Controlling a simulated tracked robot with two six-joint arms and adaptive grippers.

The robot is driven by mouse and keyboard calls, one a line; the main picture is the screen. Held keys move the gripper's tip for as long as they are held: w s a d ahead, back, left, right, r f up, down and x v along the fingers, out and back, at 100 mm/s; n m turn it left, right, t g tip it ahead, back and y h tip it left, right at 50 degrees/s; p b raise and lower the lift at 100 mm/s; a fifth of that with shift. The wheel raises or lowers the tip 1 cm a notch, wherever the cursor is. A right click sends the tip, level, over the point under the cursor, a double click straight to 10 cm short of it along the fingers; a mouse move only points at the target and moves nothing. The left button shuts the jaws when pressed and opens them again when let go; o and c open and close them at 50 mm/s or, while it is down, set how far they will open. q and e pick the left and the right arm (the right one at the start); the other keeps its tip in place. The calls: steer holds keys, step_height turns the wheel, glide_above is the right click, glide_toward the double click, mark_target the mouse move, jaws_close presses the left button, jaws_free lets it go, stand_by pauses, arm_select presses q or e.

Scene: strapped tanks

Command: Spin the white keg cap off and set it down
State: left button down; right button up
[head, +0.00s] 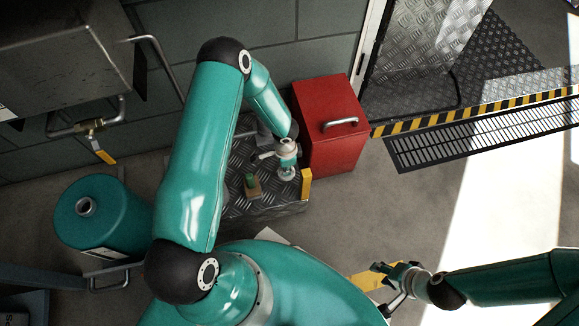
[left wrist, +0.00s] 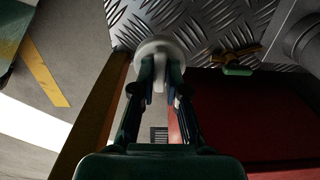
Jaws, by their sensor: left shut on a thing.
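The white keg cap (left wrist: 160,46) is a round, pale disc between the fingertips of my left gripper (left wrist: 160,68) in the left wrist view. My left gripper (head: 287,168) is shut on it, over the diamond-plate platform (head: 262,207) in the head view. The fingers hide part of the cap, and I cannot tell whether it touches the plate. A teal keg (head: 112,222) with a round grey opening on top stands at the left, apart from this gripper. My right gripper (head: 388,277) is at the lower right, away from the keg; its finger opening is unclear.
A red box (head: 331,135) with a metal handle stands right beside the platform. A small green-topped part (head: 251,183) lies on the plate. A yellow post (head: 306,184) stands at the platform's right edge. Open floor (head: 420,205) lies to the right.

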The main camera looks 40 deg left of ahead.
arm_select(q)
steer(key=shift+f+b, duration=1.65)
steer(key=shift+f, duration=1.5)
steer(key=c, duration=1.1)
jaws_free()
step_height(320, 180, up, 12)
steer(key=shift+f, duration=0.1)
